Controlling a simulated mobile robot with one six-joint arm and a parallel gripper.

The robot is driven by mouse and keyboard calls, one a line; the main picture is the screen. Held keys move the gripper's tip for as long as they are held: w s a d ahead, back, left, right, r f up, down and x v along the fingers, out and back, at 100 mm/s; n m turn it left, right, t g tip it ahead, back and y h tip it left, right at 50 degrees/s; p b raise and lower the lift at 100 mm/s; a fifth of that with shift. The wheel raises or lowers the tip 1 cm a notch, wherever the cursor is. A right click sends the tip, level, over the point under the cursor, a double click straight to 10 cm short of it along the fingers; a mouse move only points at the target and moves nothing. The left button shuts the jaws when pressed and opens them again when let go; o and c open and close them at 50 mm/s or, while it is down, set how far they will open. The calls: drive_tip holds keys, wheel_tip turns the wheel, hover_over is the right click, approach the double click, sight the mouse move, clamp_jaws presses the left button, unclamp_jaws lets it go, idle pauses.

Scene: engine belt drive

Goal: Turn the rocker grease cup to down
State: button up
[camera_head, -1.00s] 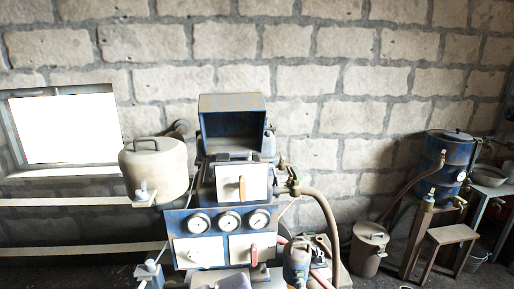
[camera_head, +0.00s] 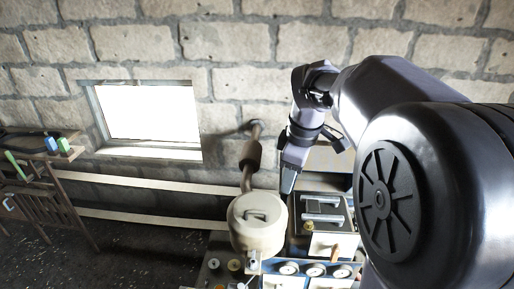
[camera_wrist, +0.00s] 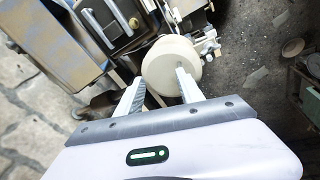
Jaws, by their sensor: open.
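I cannot tell for certain which part is the rocker grease cup. A cream lidded round vessel (camera_head: 257,221) stands at the left of the engine in the head view, with a small fitting (camera_head: 252,262) below its front. My gripper (camera_head: 287,188) points down by the vessel's upper right side in that view. In the wrist view my gripper (camera_wrist: 160,78) has its two fingers apart, with the cream vessel (camera_wrist: 171,65) beyond and partly between them. Nothing is seen held. My arm hides the engine's right side in the head view.
A dark box with metal handles (camera_head: 321,212) stands right of the vessel. A brown pipe (camera_head: 249,165) rises behind it. Gauges (camera_head: 289,268) line the panel below. A wooden rack (camera_head: 38,190) stands at far left. The floor (camera_head: 130,240) between is mostly clear.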

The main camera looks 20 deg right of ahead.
sight(309, 222)
drive_tip(key=w+d+f+n+g, duration=0.1)
drive_tip(key=w+d+f+n, duration=0.15)
drive_tip(key=d+f, duration=0.3)
drive_tip(key=w+d+f+n+g, duration=0.1)
drive_tip(key=w+d+f+n, duration=0.1)
drive_tip(key=d+f+n, duration=0.35)
drive_tip(key=shift+m, duration=0.8)
drive_tip(key=f, duration=1)
drive_tip(key=f+b, duration=0.1)
drive_tip(key=f, duration=0.4)
drive_tip(key=shift+w+d+f, duration=0.15)
drive_tip(key=shift+d+f, duration=0.1)
drive_tip(key=shift+d, duration=0.15)
drive_tip(key=shift+c, duration=0.4)
clamp_jaws()
